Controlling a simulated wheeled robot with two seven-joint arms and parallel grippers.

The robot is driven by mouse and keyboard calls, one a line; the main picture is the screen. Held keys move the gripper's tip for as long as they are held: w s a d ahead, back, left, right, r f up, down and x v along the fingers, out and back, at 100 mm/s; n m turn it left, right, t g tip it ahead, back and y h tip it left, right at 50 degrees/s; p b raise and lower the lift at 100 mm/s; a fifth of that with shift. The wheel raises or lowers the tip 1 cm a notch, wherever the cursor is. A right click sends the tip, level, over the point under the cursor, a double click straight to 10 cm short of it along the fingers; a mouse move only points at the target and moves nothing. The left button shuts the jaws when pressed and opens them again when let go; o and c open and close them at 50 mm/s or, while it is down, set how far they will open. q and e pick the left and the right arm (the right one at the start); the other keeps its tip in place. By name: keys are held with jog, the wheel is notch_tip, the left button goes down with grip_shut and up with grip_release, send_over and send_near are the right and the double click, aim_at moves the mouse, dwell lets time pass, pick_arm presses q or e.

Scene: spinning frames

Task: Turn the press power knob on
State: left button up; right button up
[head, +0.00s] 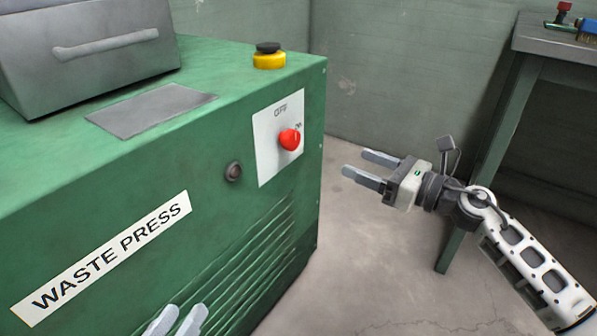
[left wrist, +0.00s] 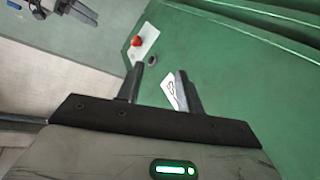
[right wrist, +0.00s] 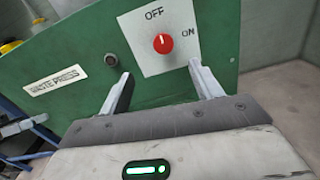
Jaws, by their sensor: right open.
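The red press power knob (head: 289,139) sits on a white plate (head: 268,160) on the front of the green waste press (head: 60,190). The plate is marked OFF above and ON at the right. In the right wrist view the knob (right wrist: 163,43) shows a white mark that seems to point up towards OFF. My right gripper (head: 372,171) is open and empty, to the right of the knob and apart from it. My left gripper (head: 178,320) is open and empty, low before the press front. It also shows in the left wrist view (left wrist: 160,82).
A yellow button with a black top (head: 269,57) stands on the press top. A small dark round fitting (head: 233,171) is left of the plate. A table (head: 550,40) stands at the right. The floor (head: 350,270) between is clear.

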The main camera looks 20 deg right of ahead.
jog(key=n, duration=0.1)
jog(key=b, duration=0.1)
send_near(295, 140)
jog(key=x, duration=0.9)
jog(key=shift+w, duration=0.15)
jog(key=c, duration=0.9)
